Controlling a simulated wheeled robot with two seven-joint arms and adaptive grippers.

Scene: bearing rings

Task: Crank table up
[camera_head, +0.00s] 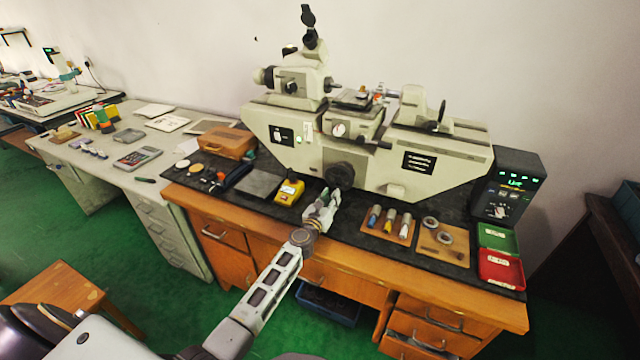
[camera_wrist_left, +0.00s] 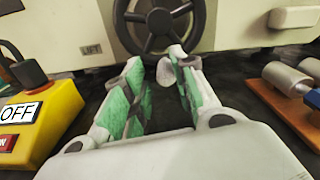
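The large cream measuring machine (camera_head: 400,160) stands on the dark mat against the wall. Its small table (camera_head: 352,100) is at the upper middle. A black spoked handwheel (camera_head: 339,176) is low on its front; in the left wrist view the wheel (camera_wrist_left: 158,25) is straight ahead, beside a LIFT label (camera_wrist_left: 91,49). My left gripper (camera_head: 327,197) is just in front of and below the wheel. In the wrist view its green-padded fingers (camera_wrist_left: 158,80) are apart. A pale rounded piece shows between the fingertips; I cannot tell whether it is the wheel's handle. My right gripper is not in view.
A yellow switch box (camera_head: 289,190) stands left of my gripper. To the right are a wooden holder (camera_head: 372,228) with several cylinders, a board with rings (camera_head: 430,250), green and red trays (camera_head: 500,268), and a black display box (camera_head: 510,185).

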